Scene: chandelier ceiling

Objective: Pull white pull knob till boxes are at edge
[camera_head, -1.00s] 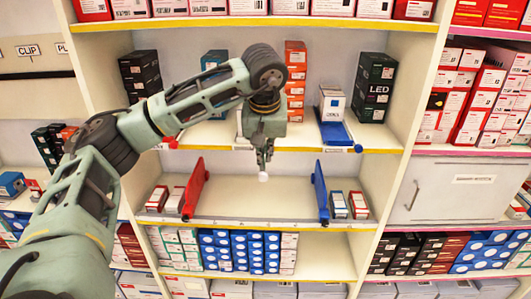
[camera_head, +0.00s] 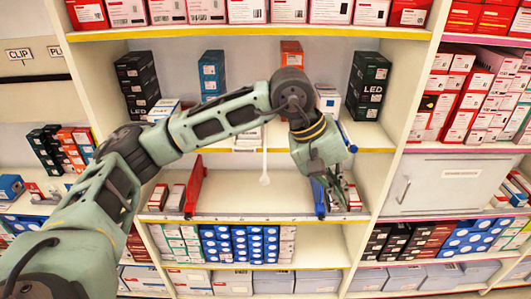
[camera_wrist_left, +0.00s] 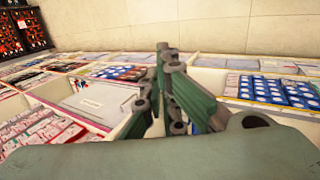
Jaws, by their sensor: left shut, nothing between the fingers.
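The white pull knob (camera_head: 264,180) hangs at the end of a thin white rod in front of the middle shelf opening. Behind the rod, small white boxes (camera_head: 246,138) show near the front edge of the upper shelf, partly covered by my arm. My left gripper (camera_head: 342,208) is to the right of the knob and apart from it. It points down, shut and empty, in front of the blue divider on the lower shelf. The gripper also shows in the left wrist view (camera_wrist_left: 166,58); I cannot make out the knob there. My right gripper is not in view.
A red divider (camera_head: 194,188) and a blue divider (camera_head: 319,197) stand on the lower shelf, with bare room between them. Small boxes (camera_head: 355,200) stand right of the blue divider, close to my gripper. Dark LED boxes (camera_head: 368,85) stand at the upper shelf's right.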

